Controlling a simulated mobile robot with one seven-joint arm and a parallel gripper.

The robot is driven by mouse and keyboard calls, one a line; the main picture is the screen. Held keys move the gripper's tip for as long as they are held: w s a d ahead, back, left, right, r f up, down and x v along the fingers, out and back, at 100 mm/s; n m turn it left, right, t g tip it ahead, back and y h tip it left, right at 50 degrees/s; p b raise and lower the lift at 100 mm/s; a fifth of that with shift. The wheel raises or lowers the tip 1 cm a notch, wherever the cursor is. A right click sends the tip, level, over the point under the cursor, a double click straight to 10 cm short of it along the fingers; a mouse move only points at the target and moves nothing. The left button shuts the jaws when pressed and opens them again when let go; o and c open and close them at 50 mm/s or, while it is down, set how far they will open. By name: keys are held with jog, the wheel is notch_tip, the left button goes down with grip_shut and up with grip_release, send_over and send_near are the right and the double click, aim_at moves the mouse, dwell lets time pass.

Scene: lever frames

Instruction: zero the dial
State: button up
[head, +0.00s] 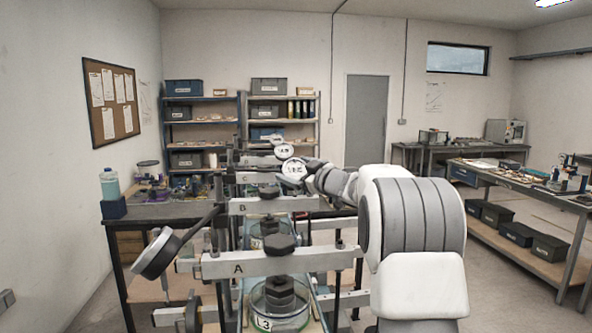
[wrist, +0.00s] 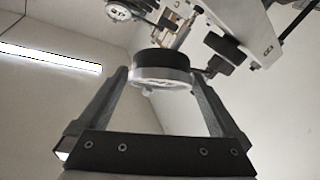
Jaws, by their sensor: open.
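Lever frames stand in a row on the bench in the head view, the nearest beam marked A (head: 238,268) and the one behind it marked B (head: 243,207). Small round white-faced dials show further back, a nearer dial (head: 293,169) and a farther dial (head: 284,151). In the wrist view, a round dial with a black rim and silver body (wrist: 162,75) sits between the tips of my open gripper (wrist: 159,79), one finger on each side. Whether the fingers touch it is unclear. Its reading is not legible. In the head view my arm hides my fingers.
A second round dial (wrist: 124,10) and a beam (wrist: 235,28) are close above in the wrist view. Glass vessels (head: 280,305) stand under the beams. Shelves and side benches are farther off.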

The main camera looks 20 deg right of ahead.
jog(key=shift+c, duration=0.3)
jog(key=c, duration=1)
jog(key=shift+f+m+t+h+b, duration=0.2)
jog(key=shift+m+t+h+b, duration=0.2)
jog(key=shift+m+h+b, duration=0.4)
jog(key=shift+c, duration=0.2)
jog(key=shift+r+m+h+b, duration=0.15)
jog(key=shift+m+h+b, duration=0.35)
jog(key=shift+m+b, duration=0.25)
jog(key=o, duration=1.1)
jog(key=s+d+b, duration=0.1)
jog(key=s, duration=1.6)
jog(key=shift+s+d+f+b, duration=0.2)
jog(key=shift+d+f+b, duration=0.2)
jog(key=shift+f, duration=0.05)
